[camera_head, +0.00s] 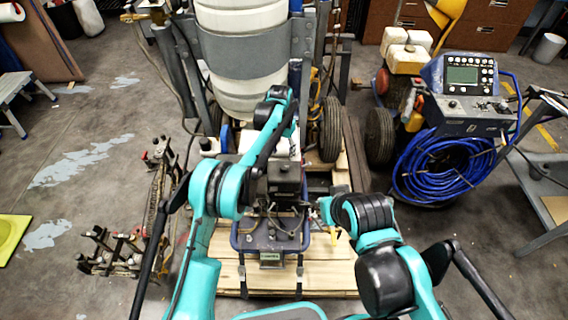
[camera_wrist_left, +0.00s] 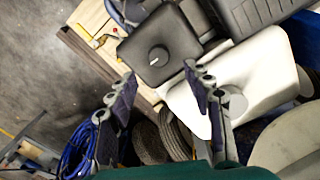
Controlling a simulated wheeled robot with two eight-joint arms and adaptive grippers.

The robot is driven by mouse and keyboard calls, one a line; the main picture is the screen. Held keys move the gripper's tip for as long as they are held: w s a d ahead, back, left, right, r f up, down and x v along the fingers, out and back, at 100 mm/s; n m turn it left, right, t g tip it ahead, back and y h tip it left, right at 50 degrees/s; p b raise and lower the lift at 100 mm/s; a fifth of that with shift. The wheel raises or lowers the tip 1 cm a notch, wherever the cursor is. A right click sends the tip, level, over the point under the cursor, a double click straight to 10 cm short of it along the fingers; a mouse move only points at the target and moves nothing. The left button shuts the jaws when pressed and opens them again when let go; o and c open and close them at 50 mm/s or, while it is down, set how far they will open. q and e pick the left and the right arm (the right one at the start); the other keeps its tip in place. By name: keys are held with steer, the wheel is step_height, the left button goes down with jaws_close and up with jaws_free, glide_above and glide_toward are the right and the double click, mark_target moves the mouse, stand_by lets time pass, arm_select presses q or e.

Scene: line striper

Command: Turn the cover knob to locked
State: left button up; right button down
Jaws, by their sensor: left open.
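The cover knob (camera_wrist_left: 158,56) is a round dark knob with a short white mark. It sits on a dark grey box-shaped cover (camera_wrist_left: 181,38) in the left wrist view. The dark cover also shows in the head view (camera_head: 285,179), but the knob cannot be made out there. My left gripper (camera_wrist_left: 161,73) is open, its two fingers spread on either side below the knob in the picture, with nothing between them. It looks apart from the knob. In the head view my left arm largely hides it. My right arm bends in from the right; its finger state is unclear.
A white tank (camera_wrist_left: 243,80) stands right beside the cover, close to my left fingers. A big white drum (camera_head: 240,95) rises behind. The machine's blue frame (camera_head: 240,240) rests on a wooden pallet (camera_head: 335,275). A coiled blue hose (camera_head: 440,165) is at the right.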

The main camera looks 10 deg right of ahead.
mark_target(284, 166)
arm_select(q)
steer(key=f+b, duration=0.1)
steer(key=f, duration=0.3)
steer(key=f+b, duration=0.2)
steer(key=f, duration=0.2)
steer(key=shift+s+d+f, duration=0.1)
steer(key=shift+d, duration=0.1)
steer(key=shift+c, duration=0.2)
steer(key=c, duration=1.1)
